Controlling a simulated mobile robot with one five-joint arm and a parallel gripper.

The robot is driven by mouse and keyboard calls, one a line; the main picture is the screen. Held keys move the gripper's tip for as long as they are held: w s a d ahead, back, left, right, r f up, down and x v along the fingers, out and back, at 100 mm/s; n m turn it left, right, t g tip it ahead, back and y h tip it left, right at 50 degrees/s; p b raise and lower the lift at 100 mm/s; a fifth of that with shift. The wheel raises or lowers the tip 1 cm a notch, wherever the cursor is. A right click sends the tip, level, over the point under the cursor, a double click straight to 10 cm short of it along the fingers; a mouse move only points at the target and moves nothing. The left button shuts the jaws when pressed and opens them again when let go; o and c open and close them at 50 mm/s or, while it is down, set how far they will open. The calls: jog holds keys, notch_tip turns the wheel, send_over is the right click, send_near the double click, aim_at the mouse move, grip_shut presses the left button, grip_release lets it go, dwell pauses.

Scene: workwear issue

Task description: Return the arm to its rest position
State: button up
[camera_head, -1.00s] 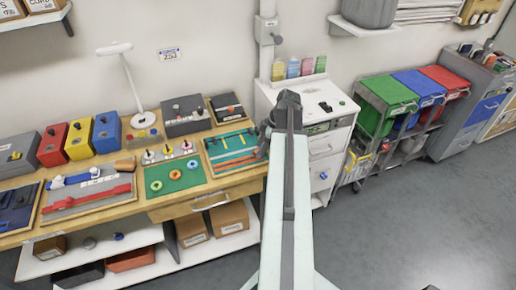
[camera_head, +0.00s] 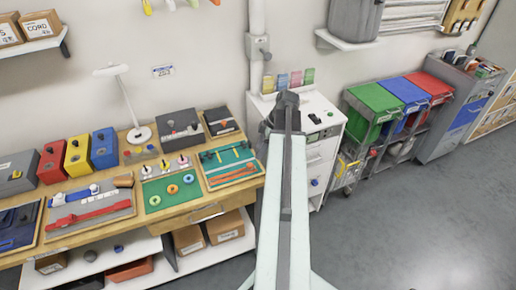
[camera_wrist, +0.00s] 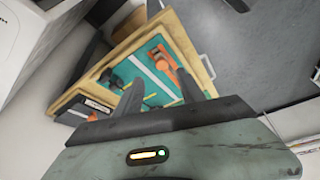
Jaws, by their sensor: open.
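My arm (camera_head: 285,210) reaches up the middle of the head view, with its dark wrist (camera_head: 286,108) at the far end in front of the white cabinet. The fingers do not show clearly there. In the wrist view my gripper (camera_wrist: 161,84) is open, its two dark fingers apart with nothing between them. Beyond the fingers is a wooden-framed teal tray (camera_wrist: 122,72) with an orange tool (camera_wrist: 165,62). I cannot tell the gap between the fingers and the tray.
The wooden workbench (camera_head: 190,214) stands to the left, with coloured boxes, a lamp (camera_head: 138,133) and trays on it. A white drawer cabinet (camera_head: 320,155) stands behind my wrist. A cart with green, blue and red bins (camera_head: 376,98) is to the right. The grey floor (camera_head: 430,220) at right is clear.

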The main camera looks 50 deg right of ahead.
jog(key=shift+f, duration=0.1)
jog(key=w+a+n+g, duration=0.1)
jog(key=w+a+n, duration=0.1)
jog(key=w+a, duration=0.45)
jog(key=w+a+n+y, duration=0.1)
jog(key=w+a, duration=0.2)
jog(key=a, duration=0.7)
jog(key=w+a+n+g, duration=0.15)
jog(key=w+a, duration=0.25)
jog(key=a, duration=0.4)
jog(key=s+a+f+m+h, duration=0.1)
jog(key=s+a+m+h, duration=0.1)
jog(key=a+m, duration=1)
jog(key=a+g+h, duration=0.1)
jog(key=a, duration=0.6)
jog(key=shift+s+a+f+m+h, duration=0.2)
jog(key=shift+a+f+m+h, duration=0.15)
jog(key=shift+a+f+h, duration=0.05)
